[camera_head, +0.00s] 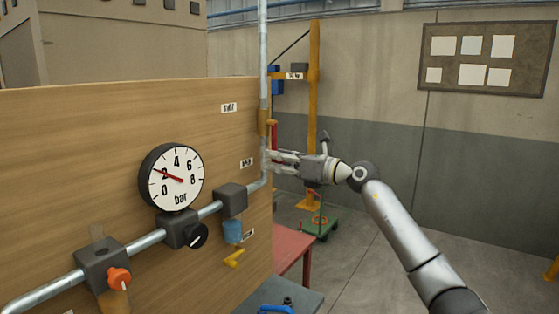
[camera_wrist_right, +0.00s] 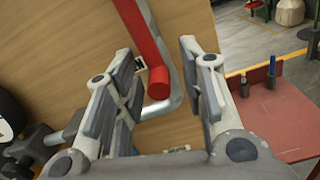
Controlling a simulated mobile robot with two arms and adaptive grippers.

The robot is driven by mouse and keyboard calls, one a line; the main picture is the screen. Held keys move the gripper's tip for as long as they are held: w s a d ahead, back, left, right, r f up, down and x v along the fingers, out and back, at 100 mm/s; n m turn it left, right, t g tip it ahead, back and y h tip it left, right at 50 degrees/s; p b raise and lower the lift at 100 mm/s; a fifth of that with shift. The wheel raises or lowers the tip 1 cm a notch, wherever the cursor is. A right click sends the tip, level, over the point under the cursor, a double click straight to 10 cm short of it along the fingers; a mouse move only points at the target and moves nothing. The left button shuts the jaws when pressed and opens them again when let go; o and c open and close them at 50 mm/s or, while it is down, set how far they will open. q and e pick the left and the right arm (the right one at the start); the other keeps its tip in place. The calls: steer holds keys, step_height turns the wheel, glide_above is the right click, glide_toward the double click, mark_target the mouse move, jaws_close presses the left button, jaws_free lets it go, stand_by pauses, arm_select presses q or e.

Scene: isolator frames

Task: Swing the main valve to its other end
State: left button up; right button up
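The main valve's red lever (camera_wrist_right: 145,45) shows in the right wrist view as a long bar by the grey pipe, its round end towards me. A thin red strip (camera_head: 274,137) beside the upright pipe (camera_head: 264,60) in the head view seems to be the same lever, mostly hidden. My right gripper (camera_head: 271,159) is at the panel's right edge, close to this pipe. In the wrist view my right gripper (camera_wrist_right: 156,56) is open, one finger on each side of the lever, with gaps showing. I cannot tell how deep the lever sits between them. My left gripper is out of view.
The wooden panel (camera_head: 75,160) carries a pressure gauge (camera_head: 171,177) reading near 2, an orange knob (camera_head: 119,278), a black knob (camera_head: 197,236) and a yellow handle (camera_head: 234,258). A red table (camera_head: 290,247) stands beyond its right edge. Floor at the right is open.

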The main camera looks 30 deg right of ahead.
jaws_close()
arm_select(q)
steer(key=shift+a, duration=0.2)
arm_select(e)
steer(key=shift+s+r, duration=0.1)
steer(key=shift+r, duration=0.1)
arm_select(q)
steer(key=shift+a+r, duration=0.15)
